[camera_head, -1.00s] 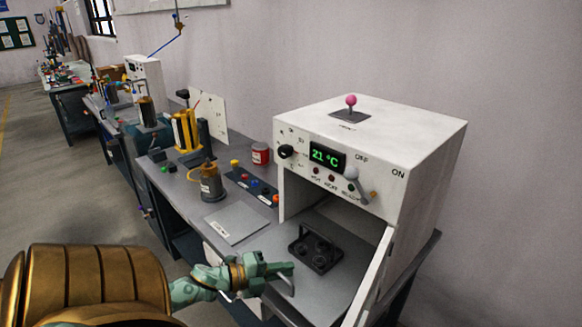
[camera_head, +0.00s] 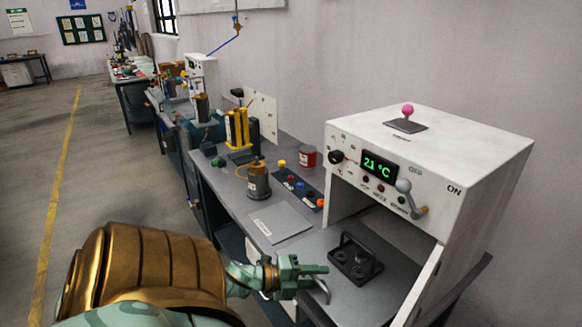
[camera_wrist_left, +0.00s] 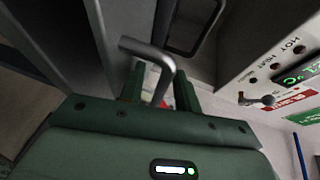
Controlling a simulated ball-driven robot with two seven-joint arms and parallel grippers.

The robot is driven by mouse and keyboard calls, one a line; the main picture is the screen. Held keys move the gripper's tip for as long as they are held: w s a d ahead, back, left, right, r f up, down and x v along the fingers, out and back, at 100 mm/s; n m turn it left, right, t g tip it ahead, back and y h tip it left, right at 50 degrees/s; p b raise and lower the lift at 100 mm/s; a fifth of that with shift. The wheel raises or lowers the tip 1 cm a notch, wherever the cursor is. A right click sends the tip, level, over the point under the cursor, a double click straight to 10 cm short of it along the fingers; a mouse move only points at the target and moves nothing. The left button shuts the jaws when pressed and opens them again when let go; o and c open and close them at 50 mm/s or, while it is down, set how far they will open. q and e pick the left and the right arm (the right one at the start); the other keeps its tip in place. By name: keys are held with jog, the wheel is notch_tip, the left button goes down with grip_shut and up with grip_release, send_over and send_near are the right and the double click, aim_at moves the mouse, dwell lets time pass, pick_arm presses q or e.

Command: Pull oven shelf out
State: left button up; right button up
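The oven (camera_head: 480,155) is a white box with its front open and a green display of 21 °C. Its grey shelf (camera_head: 350,302) sticks out of the front at the bottom and carries a dark fixture (camera_head: 355,262) with a raised handle. A bent metal shelf handle (camera_head: 326,292) is at the shelf's front edge. My left gripper (camera_head: 322,277) is at this handle. In the left wrist view, the handle bar (camera_wrist_left: 150,53) bends down between the two green fingers (camera_wrist_left: 160,85), which stand apart with a gap beside the bar. Firm contact cannot be told. My right gripper is not in view.
An open white door (camera_head: 425,285) stands at the oven's right. Left of the oven, the bench holds a grey plate (camera_head: 281,222), a button panel (camera_head: 297,187), a red can (camera_head: 307,157) and a dark cylinder (camera_head: 258,181). Open floor (camera_head: 110,170) lies on the left.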

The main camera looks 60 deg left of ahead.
pick_arm(q)
jog(key=p+v, duration=0.1)
jog(key=v, duration=1.4)
jog(key=shift+s, duration=0.1)
